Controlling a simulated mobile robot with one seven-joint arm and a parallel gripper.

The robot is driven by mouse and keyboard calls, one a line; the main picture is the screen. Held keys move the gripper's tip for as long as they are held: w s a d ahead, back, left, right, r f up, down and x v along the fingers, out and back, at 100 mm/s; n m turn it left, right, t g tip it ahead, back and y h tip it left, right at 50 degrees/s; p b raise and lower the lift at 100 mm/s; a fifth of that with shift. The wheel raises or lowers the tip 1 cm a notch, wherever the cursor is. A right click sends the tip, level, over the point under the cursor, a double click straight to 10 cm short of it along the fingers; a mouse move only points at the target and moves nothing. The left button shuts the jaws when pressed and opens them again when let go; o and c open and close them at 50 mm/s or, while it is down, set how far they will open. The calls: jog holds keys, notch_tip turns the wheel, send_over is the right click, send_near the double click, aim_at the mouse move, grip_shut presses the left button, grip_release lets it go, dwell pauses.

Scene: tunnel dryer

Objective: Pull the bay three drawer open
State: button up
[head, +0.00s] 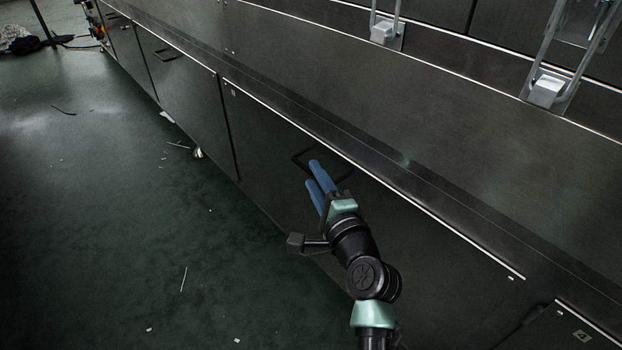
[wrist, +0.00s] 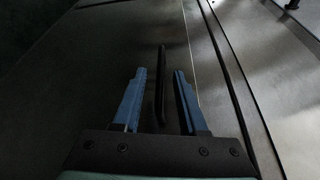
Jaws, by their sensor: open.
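The bay three drawer (head: 262,135) is a dark flat front in the long dryer wall, with a small label too tiny to read clearly. It looks flush with the wall. Its black bar handle (head: 298,156) is partly hidden behind my gripper (head: 312,173). My gripper is open, with two blue fingers pointing at the handle. In the wrist view the handle (wrist: 160,60) runs lengthwise between the two fingers of my gripper (wrist: 158,74), with a gap on each side. I cannot tell how deep the handle sits between them.
A panel marked 4 (head: 560,335) is at the lower right. Another front with a handle (head: 165,55) is at the left. A ledge (head: 400,180) runs above the drawers. The green floor (head: 100,220) is open, with small scraps. Cables (head: 20,40) lie at the far left.

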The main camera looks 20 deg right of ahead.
jog(key=shift+w+f+b, duration=0.1)
jog(key=shift+w+b, duration=0.35)
jog(key=shift+w, duration=0.95)
grip_shut()
jog(key=shift+d, duration=0.1)
dwell(0.4)
